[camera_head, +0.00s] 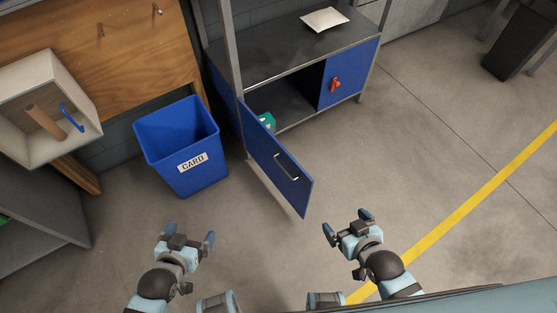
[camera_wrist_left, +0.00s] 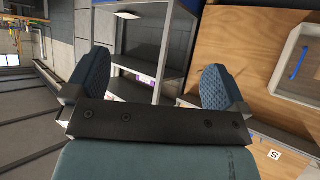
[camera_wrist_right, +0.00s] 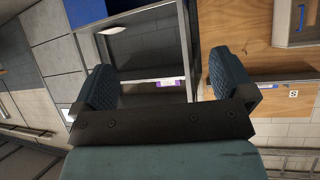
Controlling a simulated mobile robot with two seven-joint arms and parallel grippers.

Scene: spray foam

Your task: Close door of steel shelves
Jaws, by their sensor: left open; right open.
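The steel shelves (camera_head: 300,50) stand at the top middle of the head view, with a grey top over a low cabinet. Their blue door (camera_head: 278,168) with a silver handle (camera_head: 286,167) is swung open toward me. A second blue door (camera_head: 348,75) with a red item on it covers the cabinet's right part. A teal object (camera_head: 267,120) shows inside, behind the open door's top edge. My left gripper (camera_head: 190,231) is open and empty, left of and nearer than the door. My right gripper (camera_head: 346,222) is open and empty, right of the door's free end. Neither touches the door.
A blue bin (camera_head: 183,146) labelled CARD stands left of the open door. A wooden board (camera_head: 95,65) and a pale box (camera_head: 42,108) with a blue hook are further left. A yellow line (camera_head: 475,199) crosses the clear floor on the right.

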